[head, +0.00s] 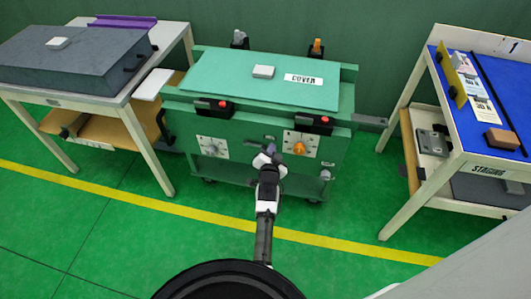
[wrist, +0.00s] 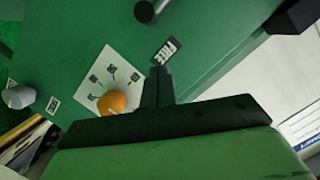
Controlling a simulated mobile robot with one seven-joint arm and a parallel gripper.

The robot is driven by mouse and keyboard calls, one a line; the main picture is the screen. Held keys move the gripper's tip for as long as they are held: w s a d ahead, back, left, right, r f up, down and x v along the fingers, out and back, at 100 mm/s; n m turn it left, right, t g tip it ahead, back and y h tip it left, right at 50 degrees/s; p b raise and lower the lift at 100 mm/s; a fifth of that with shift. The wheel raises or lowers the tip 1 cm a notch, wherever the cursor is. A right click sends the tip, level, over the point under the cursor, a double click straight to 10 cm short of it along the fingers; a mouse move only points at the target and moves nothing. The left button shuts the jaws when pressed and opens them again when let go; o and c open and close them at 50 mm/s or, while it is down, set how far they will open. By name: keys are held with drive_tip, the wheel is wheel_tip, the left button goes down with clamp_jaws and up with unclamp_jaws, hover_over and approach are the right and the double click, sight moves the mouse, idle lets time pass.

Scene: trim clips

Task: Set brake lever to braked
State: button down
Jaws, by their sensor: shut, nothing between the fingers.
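A green cabinet (head: 180,110) with a COVER plate on top stands ahead of me. Its front carries a white dial plate with a grey knob (head: 211,149) and another with an orange knob (head: 299,148). The orange knob also shows in the wrist view (wrist: 112,103). I cannot tell for sure which part is the brake lever; a grey bar (head: 370,120) sticks out at the cabinet's right side. My gripper (head: 270,150) is shut and empty, in front of the cabinet, left of the orange knob in the head view. Its shut fingers (wrist: 158,85) point at the green front.
A table with a dark grey case (head: 75,62) stands at the left. A blue-topped table (head: 480,80) marked STAGING, with a brown block (head: 502,138) and a yellow rack (head: 452,75), stands at the right. The green floor with a yellow line (head: 120,200) is clear between them.

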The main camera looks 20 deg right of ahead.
drive_tip(key=shift+w+a+f+b, duration=0.25)
drive_tip(key=shift+a+f, duration=0.05)
drive_tip(key=shift+f, duration=0.25)
drive_tip(key=shift+w+a+f+b, duration=0.2)
drive_tip(key=shift+a+f+b, duration=0.1)
drive_tip(key=shift+f, duration=0.3)
drive_tip(key=shift+w+a+f+b, duration=0.25)
drive_tip(key=shift+a+f, duration=0.05)
drive_tip(key=shift+f, duration=0.25)
drive_tip(key=shift+f, duration=0.1)
drive_tip(key=shift+b, duration=0.8)
